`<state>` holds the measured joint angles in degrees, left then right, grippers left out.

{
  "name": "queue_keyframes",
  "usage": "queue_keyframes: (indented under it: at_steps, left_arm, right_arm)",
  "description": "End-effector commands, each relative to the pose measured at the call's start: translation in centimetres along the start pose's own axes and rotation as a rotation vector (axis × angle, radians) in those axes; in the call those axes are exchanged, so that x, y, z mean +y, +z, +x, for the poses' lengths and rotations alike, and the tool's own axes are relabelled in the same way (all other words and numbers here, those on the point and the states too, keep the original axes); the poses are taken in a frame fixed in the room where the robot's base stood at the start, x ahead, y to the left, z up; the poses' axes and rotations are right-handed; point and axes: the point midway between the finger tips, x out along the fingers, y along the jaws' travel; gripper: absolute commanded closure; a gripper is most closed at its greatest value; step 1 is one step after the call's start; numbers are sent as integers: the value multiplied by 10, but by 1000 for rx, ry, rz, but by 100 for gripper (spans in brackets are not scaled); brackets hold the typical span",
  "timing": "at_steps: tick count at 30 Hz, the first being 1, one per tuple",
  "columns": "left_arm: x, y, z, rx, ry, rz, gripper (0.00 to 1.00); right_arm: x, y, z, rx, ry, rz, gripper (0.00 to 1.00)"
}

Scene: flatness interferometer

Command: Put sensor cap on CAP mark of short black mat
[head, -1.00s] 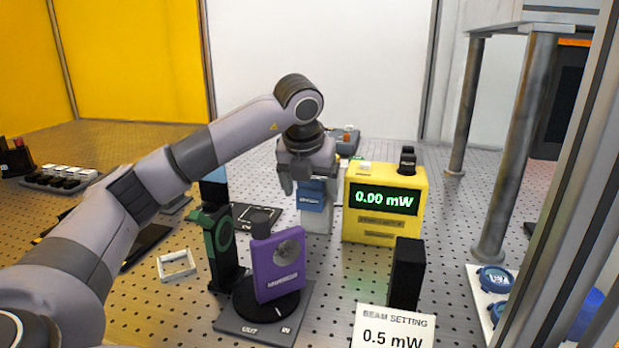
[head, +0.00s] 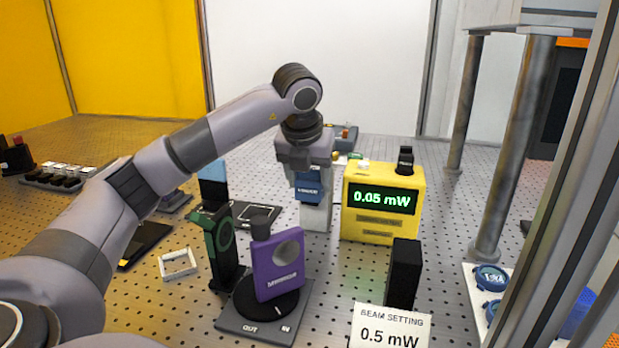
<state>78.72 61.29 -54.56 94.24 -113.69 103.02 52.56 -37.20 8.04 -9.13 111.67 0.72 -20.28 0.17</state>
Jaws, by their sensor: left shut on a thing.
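My left gripper (head: 308,168) is at the back middle, pointing down behind and above a small blue mount (head: 308,188) on a pale block. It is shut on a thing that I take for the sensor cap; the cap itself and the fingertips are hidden. A short black mat (head: 262,212) with white outlines lies left of the pale block, partly covered by the purple mirror mount's top. I cannot read a CAP mark on it. My right gripper is not in view.
The yellow power meter (head: 382,228) reads 0.05 mW, right of the gripper. The purple mirror mount (head: 278,262), green mount (head: 222,250) and black block (head: 404,272) stand in front. A white frame (head: 178,264) lies at left.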

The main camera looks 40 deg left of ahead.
Motion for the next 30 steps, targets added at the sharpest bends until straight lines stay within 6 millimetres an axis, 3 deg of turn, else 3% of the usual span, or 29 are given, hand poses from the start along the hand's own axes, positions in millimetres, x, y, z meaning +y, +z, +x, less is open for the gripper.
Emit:
queue_keyframes:
  at_steps: [22, 30]
  left_arm:
    - [0, 15, -37, 0, 0, 1, 70]
    - [0, 17, -40, 0, 0, 1, 70]
  right_arm:
    - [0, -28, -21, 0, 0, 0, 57]
    - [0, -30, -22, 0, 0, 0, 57]
